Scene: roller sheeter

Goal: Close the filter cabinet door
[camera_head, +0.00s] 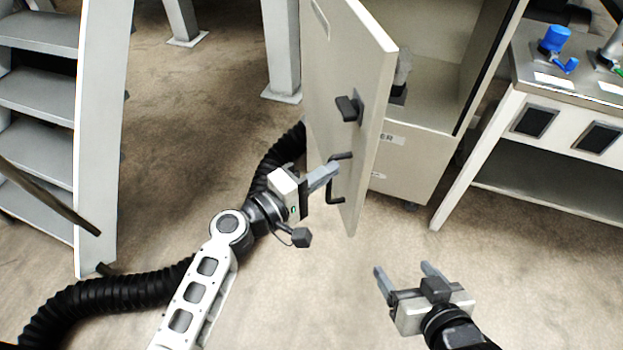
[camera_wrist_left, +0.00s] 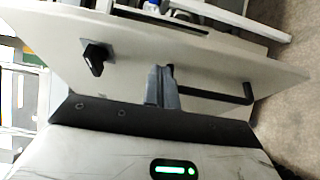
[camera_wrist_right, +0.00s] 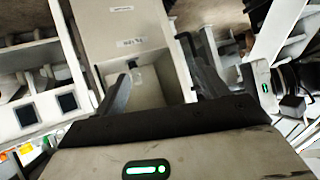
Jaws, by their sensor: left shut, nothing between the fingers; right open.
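The filter cabinet door (camera_head: 347,80) is a pale panel standing open in the head view, its outer face toward the left. It carries a dark latch knob (camera_head: 348,108) and a black bar handle (camera_head: 335,182). The open cabinet (camera_head: 420,165) is behind it, with a dark object on its inner shelf. My left gripper (camera_head: 332,170) is shut and empty, its fingertips close to the bar handle; contact is unclear. The left wrist view shows the fingers (camera_wrist_left: 163,88) before the door (camera_wrist_left: 215,65), beside the handle (camera_wrist_left: 215,95). My right gripper (camera_head: 404,270) is open and empty in front of the cabinet.
A grey workbench (camera_head: 500,130) with blue and green valves on top stands at the right. A stair unit (camera_head: 100,130) is at the left. A black corrugated hose (camera_head: 90,300) crosses the floor behind my left arm. Floor is clear below the door.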

